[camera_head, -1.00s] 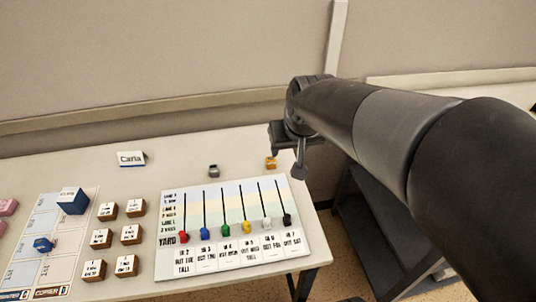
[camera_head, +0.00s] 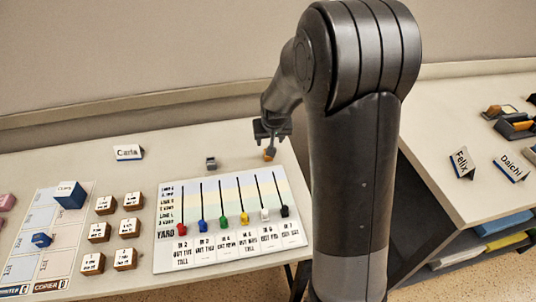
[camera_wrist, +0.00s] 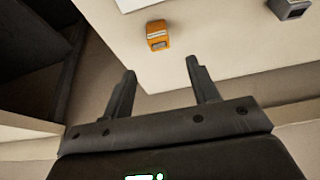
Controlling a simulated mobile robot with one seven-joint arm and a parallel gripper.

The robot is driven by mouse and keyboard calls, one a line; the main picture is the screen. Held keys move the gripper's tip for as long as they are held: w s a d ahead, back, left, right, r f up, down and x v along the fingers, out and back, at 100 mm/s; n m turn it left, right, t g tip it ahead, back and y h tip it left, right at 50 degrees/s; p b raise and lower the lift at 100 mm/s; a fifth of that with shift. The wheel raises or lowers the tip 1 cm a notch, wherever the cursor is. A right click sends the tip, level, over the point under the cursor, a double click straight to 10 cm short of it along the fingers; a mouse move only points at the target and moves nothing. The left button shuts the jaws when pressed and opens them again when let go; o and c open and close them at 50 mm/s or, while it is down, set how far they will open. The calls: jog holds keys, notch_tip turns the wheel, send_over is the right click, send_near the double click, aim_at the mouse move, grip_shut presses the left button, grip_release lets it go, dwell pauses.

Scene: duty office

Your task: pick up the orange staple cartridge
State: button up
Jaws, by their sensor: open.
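The orange staple cartridge (camera_wrist: 157,36) lies on the white table near its back right edge. In the wrist view it sits ahead of my gripper (camera_wrist: 160,75), roughly between the lines of the two fingers but beyond their tips. The fingers are apart and nothing is between them. In the head view my gripper (camera_head: 270,145) hangs over the table's right part and partly covers the cartridge (camera_head: 268,155), of which a small orange bit shows.
A small grey block (camera_head: 211,162) lies left of the cartridge. The marker board (camera_head: 215,260) with coloured pegs is in front. A name card "Carla" (camera_head: 128,153) stands to the left. A second table (camera_head: 450,200) stands on the right, past a dark gap.

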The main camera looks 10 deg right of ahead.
jog(key=x, duration=0.9)
jog(key=shift+s+f, duration=0.15)
jog(key=shift+f, duration=0.25)
jog(key=c, duration=1.1)
